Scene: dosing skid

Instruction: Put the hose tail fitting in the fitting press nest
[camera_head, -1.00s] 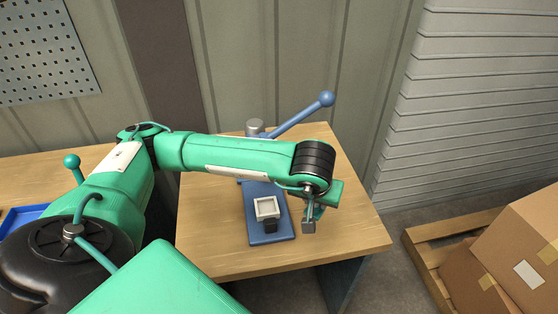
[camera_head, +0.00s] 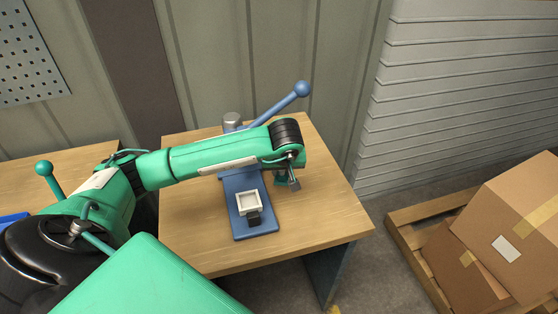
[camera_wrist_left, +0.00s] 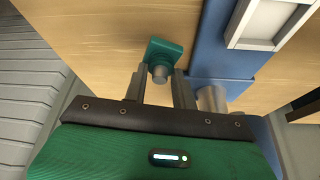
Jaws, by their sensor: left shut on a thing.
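The hose tail fitting is a small teal-green block with a short metal stub (camera_wrist_left: 158,58). It sits between the fingertips of my left gripper (camera_wrist_left: 160,82) in the left wrist view. In the head view my left gripper (camera_head: 292,183) is shut on it, to the right of the blue press (camera_head: 236,188), and the fitting is mostly hidden. The press nest appears to be the pale square frame (camera_head: 239,205) on the front of the blue base. The nest looks empty and also shows at the top right of the wrist view (camera_wrist_left: 235,22). My right gripper is not in view.
The press stands on a wooden table (camera_head: 190,235). Its blue lever with a ball knob (camera_head: 303,88) rises behind my forearm. Cardboard boxes (camera_head: 520,215) lie on a pallet at the right. The table's front right is clear.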

